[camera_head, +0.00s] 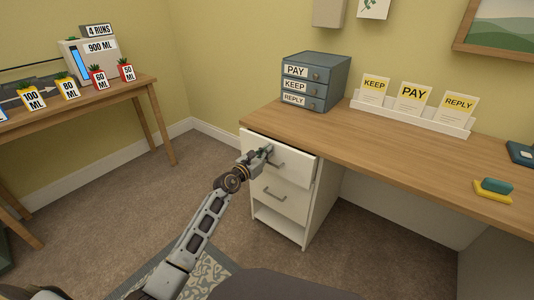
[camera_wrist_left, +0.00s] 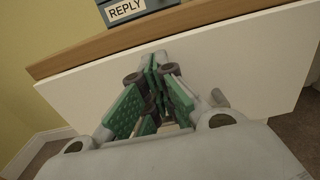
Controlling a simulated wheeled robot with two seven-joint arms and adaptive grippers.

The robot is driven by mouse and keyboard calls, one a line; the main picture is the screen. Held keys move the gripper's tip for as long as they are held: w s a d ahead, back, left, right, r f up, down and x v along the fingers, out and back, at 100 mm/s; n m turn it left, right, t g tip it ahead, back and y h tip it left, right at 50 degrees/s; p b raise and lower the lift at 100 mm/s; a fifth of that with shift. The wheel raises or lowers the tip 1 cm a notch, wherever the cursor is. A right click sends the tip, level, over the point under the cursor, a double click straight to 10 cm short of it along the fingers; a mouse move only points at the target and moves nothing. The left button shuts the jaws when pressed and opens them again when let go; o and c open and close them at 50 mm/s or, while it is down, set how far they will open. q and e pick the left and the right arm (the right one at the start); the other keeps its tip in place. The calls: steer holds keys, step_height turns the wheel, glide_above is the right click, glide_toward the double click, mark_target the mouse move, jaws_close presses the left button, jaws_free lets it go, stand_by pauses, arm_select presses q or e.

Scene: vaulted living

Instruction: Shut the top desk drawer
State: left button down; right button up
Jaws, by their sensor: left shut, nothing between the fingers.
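The top desk drawer (camera_head: 298,163) is a white front with a grey bar handle, under the left end of the wooden desk. Its front stands a little out from the cabinet, so it looks slightly open. My left gripper (camera_head: 265,152) is shut and empty, with its fingertips at the drawer front, left of the handle. In the left wrist view, the green-padded fingers (camera_wrist_left: 155,85) are together and point at the white drawer front (camera_wrist_left: 245,65). I cannot tell whether they touch it. My right gripper is not in view.
A second drawer (camera_head: 280,197) sits below, with an open shelf under it. On the desk (camera_head: 380,143) stand a grey letter organizer (camera_head: 332,72), a white card rack (camera_head: 415,118) and a green-and-yellow item (camera_head: 493,190). The carpet left of the cabinet is clear.

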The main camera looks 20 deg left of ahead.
arm_select(q)
steer(key=x, duration=0.4)
steer(key=shift+w+r, duration=0.15)
steer(key=shift+w, duration=0.1)
steer(key=shift+r, duration=0.15)
stand_by(0.5)
